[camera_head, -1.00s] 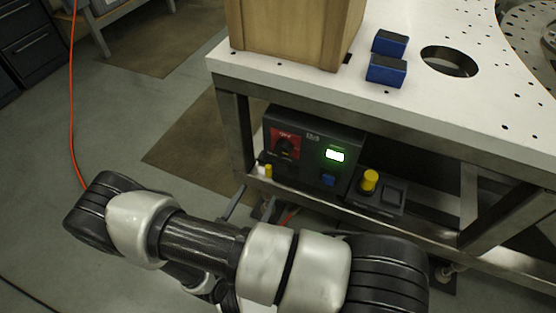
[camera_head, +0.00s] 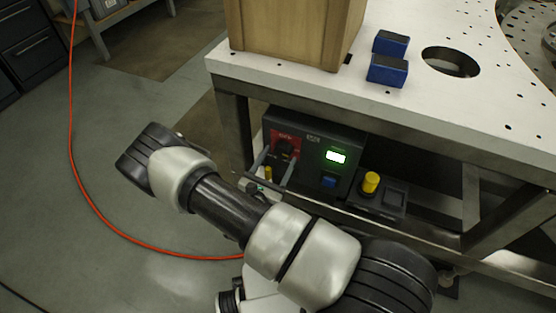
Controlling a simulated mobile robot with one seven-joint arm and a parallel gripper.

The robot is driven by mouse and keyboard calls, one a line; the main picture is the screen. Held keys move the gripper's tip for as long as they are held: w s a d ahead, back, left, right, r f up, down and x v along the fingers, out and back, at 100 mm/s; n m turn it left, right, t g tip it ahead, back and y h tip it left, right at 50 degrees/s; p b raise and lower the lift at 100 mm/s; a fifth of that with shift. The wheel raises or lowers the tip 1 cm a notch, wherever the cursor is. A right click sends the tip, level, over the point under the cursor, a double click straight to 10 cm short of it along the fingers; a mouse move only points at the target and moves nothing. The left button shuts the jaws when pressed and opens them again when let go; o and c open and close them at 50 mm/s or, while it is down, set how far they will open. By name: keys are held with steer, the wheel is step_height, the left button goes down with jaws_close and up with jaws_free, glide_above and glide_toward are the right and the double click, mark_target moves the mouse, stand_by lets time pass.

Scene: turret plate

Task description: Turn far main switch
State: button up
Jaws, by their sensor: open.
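The main switch (camera_head: 286,145) is a dark rotary knob on a red plate at the upper left of a dark control box (camera_head: 315,140). The box sits on the shelf under the white table. My gripper (camera_head: 279,156) is open, with its two grey fingers pointing up at the switch. One finger is at the knob's lower left and the other at its lower right. I cannot tell whether they touch the knob.
A yellow button (camera_head: 371,182) stands on a small unit to the right. The white tabletop (camera_head: 300,80) overhangs the box. An orange cable (camera_head: 100,215) lies on the floor at left.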

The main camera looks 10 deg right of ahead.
steer(key=c, duration=1.1)
steer(key=shift+o, duration=0.2)
steer(key=shift+n, duration=0.3)
steer(key=n, duration=0.4)
steer(key=shift+p, duration=0.3)
steer(key=n, duration=0.9)
steer(key=shift+p, duration=0.4)
steer(key=shift+n, duration=2.1)
